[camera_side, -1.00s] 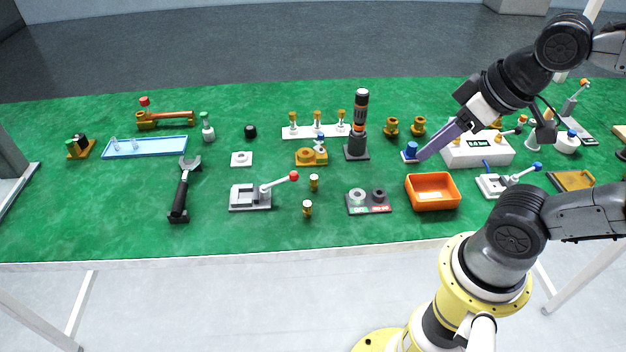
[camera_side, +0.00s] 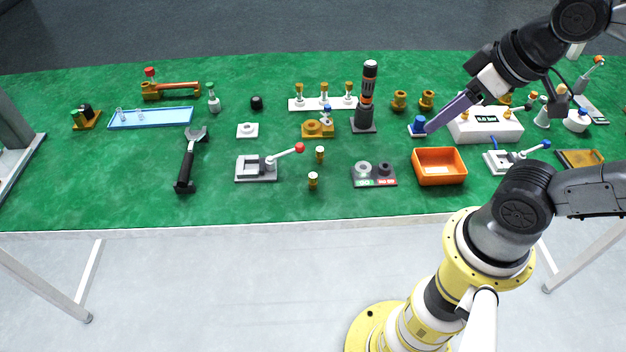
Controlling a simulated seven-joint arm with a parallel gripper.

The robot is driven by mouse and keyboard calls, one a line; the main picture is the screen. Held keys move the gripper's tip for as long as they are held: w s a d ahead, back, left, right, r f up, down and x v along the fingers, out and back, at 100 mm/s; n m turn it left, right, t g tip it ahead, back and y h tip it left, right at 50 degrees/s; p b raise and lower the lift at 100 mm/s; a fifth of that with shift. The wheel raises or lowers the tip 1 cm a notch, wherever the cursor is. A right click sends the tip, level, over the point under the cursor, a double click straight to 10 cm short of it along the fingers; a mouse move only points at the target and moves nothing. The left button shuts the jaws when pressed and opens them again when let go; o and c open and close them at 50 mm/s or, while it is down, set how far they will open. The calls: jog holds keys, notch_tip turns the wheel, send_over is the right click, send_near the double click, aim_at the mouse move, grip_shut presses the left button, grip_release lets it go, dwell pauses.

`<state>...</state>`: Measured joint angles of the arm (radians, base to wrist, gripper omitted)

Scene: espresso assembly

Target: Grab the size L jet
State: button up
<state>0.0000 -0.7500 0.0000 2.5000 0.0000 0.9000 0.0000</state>
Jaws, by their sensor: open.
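My gripper (camera_side: 429,129) has long purple fingers, which point down and left. No size L marking is readable, so I cannot tell which part is the size L jet. Two more small brass-and-white pieces stand nearer the front, one (camera_side: 320,153) behind the other (camera_side: 313,181).
A tall black-and-orange tool (camera_side: 367,95) stands left of my gripper. An orange bin (camera_side: 439,167) sits in front of it, and a white box (camera_side: 485,126) is close on the right. Two brass cups (camera_side: 399,101) (camera_side: 427,99) stand behind. Green table is clear at front left.

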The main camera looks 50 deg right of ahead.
jog(key=shift+o, duration=1)
